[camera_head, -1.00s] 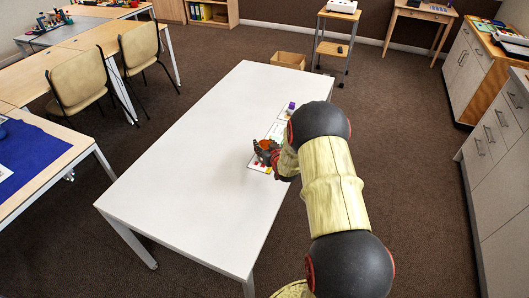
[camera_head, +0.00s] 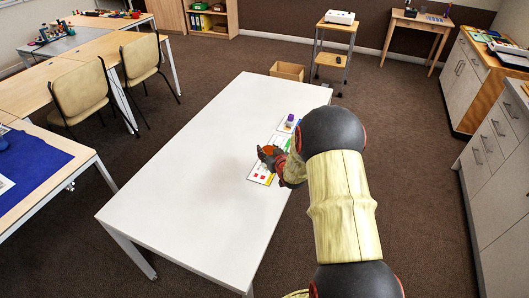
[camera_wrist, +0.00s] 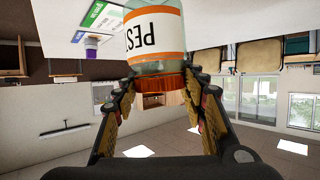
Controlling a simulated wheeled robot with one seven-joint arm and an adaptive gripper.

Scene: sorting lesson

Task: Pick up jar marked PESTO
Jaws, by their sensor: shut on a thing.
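The jar marked PESTO (camera_wrist: 155,33) fills the top middle of the wrist view, upside down there, with a white label edged in orange. My gripper (camera_wrist: 160,85) is shut on it, with a finger on each side of its orange-brown lid end. In the head view my gripper (camera_head: 268,155) is over the right side of the white table, and only a small orange part of the jar (camera_head: 273,149) shows. The rest of the jar is hidden there by my gripper and arm.
Coloured sorting cards (camera_head: 260,173) lie on the white table (camera_head: 190,185) near its right edge. A small purple-topped jar (camera_head: 290,119) stands on a card farther back. The table's left and front are clear. A cardboard box (camera_head: 287,71) sits on the floor behind.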

